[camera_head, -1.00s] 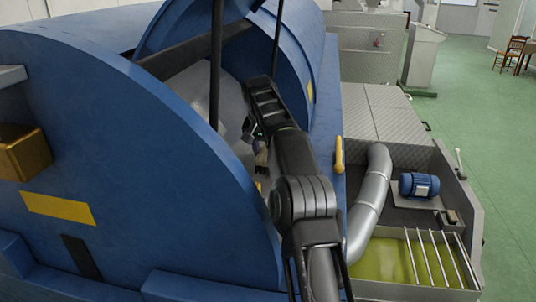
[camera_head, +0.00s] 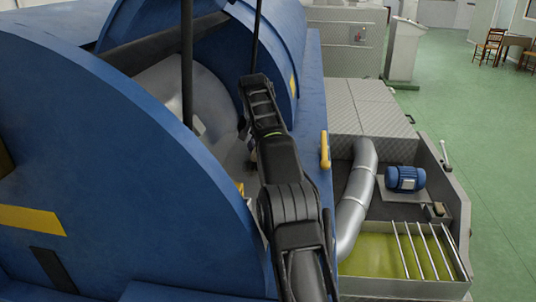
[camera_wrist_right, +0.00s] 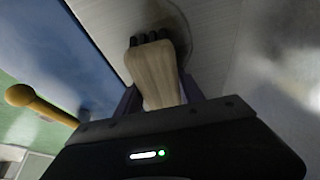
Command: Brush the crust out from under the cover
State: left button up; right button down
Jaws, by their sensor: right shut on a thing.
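My right arm reaches into the open blue machine in the head view; its gripper is hidden there behind the machine and the arm. In the right wrist view my right gripper (camera_wrist_right: 160,92) is shut on a brush (camera_wrist_right: 154,72) with a pale wooden handle and dark bristle tufts at its far end. The tufts are close to a pale surface; I cannot tell whether they touch it. A darker greyish patch (camera_wrist_right: 184,28), perhaps the crust, lies beside them. The blue cover (camera_head: 274,38) arches over the opening, with black struts in front. My left gripper is not in view.
A yellow handle (camera_head: 325,150) stands on the machine's right edge, and shows in the wrist view (camera_wrist_right: 38,102). Right of it are a silver pipe (camera_head: 357,195), a blue motor (camera_head: 405,179) and a barred tray of greenish liquid (camera_head: 379,262).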

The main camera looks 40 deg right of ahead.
jog(key=shift+s+a+f, duration=0.2)
jog(key=shift+a+f, duration=0.2)
jog(key=shift+s+a+r, duration=0.1)
jog(key=shift+s+a, duration=0.1)
jog(key=shift+a, duration=0.15)
jog(key=shift+s+d+b, duration=0.3)
jog(key=shift+s+b, duration=0.15)
jog(key=shift+b, duration=0.15)
jog(key=shift+s+d+r, duration=0.2)
jog(key=shift+s+r, duration=0.2)
jog(key=shift+s, duration=0.3)
jog(key=shift+s+r, duration=0.1)
jog(key=shift+r, duration=0.15)
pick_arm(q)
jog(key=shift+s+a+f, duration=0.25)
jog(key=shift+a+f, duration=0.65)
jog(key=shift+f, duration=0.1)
pick_arm(e)
jog(key=shift+d, duration=0.1)
jog(key=shift+d, duration=0.15)
